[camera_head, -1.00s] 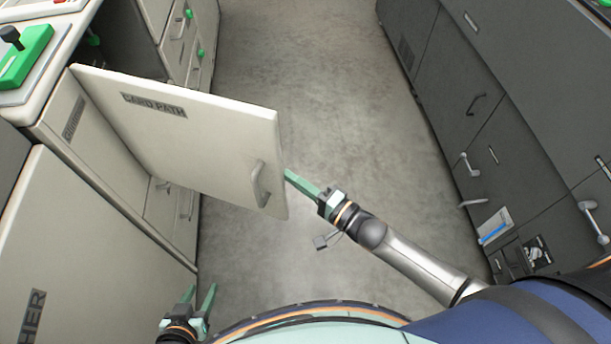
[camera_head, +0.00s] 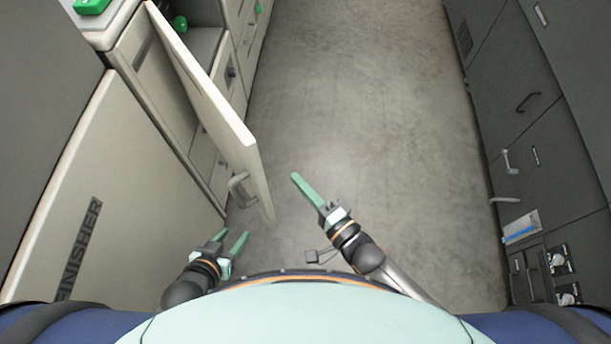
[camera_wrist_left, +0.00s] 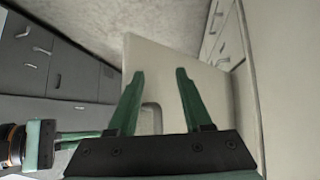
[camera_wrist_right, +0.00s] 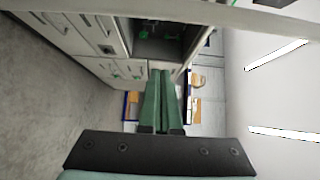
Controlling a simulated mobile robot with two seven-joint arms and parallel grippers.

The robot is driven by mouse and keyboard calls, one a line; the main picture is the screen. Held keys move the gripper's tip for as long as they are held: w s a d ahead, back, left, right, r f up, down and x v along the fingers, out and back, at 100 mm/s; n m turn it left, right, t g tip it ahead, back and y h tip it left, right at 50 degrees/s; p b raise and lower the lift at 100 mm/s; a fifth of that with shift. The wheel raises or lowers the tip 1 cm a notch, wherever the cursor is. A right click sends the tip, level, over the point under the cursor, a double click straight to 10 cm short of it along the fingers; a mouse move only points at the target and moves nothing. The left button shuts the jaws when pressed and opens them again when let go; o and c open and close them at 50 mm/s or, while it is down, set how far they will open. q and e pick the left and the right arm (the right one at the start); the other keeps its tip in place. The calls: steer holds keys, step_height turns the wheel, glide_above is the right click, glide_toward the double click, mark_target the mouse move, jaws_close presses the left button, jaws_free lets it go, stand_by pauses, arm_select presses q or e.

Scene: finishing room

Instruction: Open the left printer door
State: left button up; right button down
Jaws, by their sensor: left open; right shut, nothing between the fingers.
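The printer door (camera_head: 215,105), a cream panel, stands swung out from the cabinet on the left, seen nearly edge-on in the head view. Its grey handle (camera_head: 238,190) is near the free edge. In the left wrist view the door (camera_wrist_left: 180,75) and its handle (camera_wrist_left: 152,118) show beyond and between the fingers. My left gripper (camera_head: 231,238) is open and empty, below the handle and apart from it. My right gripper (camera_head: 296,178) is shut and empty, to the right of the door's free edge and not touching it.
The finisher cabinet (camera_head: 110,200) stands close on the left, and dark cabinets (camera_head: 540,130) with handles line the right. Open grey floor (camera_head: 360,100) runs between them. Green knobs (camera_head: 180,23) show inside the cabinet behind the door.

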steer(key=v, duration=1.2)
steer(key=shift+s, duration=0.2)
